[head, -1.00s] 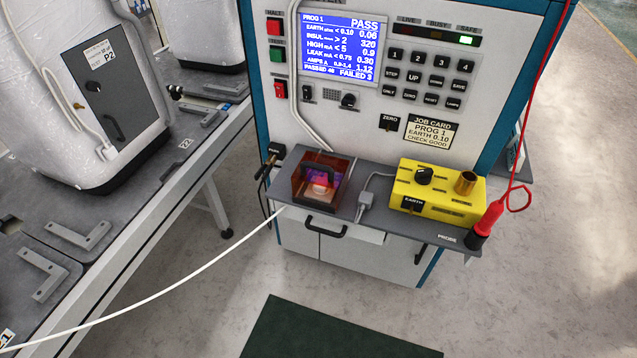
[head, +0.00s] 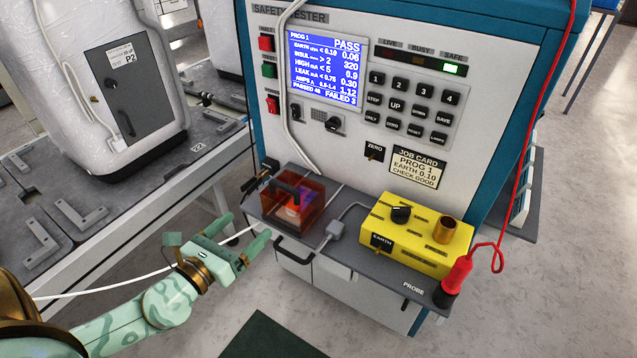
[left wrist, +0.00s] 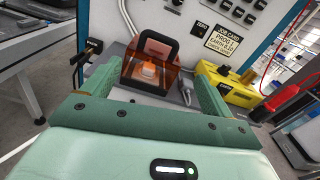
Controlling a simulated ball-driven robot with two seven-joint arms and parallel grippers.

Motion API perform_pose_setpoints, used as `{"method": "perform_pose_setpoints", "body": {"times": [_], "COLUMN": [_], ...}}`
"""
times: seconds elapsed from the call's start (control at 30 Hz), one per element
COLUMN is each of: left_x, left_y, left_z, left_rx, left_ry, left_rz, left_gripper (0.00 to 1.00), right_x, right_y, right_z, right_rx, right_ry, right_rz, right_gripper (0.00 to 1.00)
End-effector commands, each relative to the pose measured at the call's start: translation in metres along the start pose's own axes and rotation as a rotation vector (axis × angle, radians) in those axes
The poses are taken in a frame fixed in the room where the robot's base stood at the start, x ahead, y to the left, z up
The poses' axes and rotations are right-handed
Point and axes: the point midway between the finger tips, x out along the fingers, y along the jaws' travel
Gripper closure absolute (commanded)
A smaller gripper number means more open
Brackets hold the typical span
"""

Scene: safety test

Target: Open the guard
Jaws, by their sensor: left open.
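The guard (head: 312,216) is a see-through amber box with a black handle (head: 285,188) on the grey shelf of the tester. It looks shut over a pale socket part, seen dimly through it. In the left wrist view the guard (left wrist: 133,70) and its black handle (left wrist: 157,42) lie straight ahead, between and beyond my fingers. My left gripper (head: 250,227) is open and empty, at the front left of the guard and apart from it. It also shows in the left wrist view (left wrist: 158,76). My right gripper is not in view.
A yellow box (head: 415,232) with a knob stands right of the guard, with a grey plug (head: 336,230) between them. A red probe (head: 458,273) is at the shelf's right end. A white cable runs behind my left gripper. The tester's screen (head: 326,70) reads PASS; the green SAFE lamp is lit.

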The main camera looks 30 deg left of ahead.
Motion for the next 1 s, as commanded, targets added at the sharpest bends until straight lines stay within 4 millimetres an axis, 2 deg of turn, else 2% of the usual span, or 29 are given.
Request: {"method": "perform_pose_setpoints", "body": {"times": [0.03, 0.1, 0.27, 0.37, 0.7, 0.83, 1.0], "left_x": [0.0, 0.002, 0.02, 0.042, 0.127, 0.148, 0.162], "left_y": [-0.006, -0.004, -0.004, -0.004, -0.005, -0.005, -0.005], "left_z": [0.007, 0.007, 0.009, 0.011, 0.01, 0.009, 0.009], "left_rx": [0.074, 0.14, 0.148, 0.147, 0.143, 0.144, 0.143], "left_ry": [-0.024, -0.03, -0.032, -0.035, -0.029, -0.027, -0.025], "left_rz": [-0.015, -0.012, -0.008, -0.006, -0.008, -0.008, -0.008], "left_gripper": [0.14, 0.14, 0.14, 0.14, 0.14, 0.14, 0.14], "right_x": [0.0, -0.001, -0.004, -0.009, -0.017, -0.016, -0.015], "right_y": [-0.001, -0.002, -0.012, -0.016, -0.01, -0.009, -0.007], "right_z": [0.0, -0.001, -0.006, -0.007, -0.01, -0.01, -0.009], "right_rx": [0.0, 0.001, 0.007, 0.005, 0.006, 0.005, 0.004], "right_ry": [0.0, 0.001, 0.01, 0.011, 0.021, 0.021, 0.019], "right_rz": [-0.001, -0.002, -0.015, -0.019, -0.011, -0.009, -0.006], "right_gripper": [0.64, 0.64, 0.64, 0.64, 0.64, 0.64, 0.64]}}
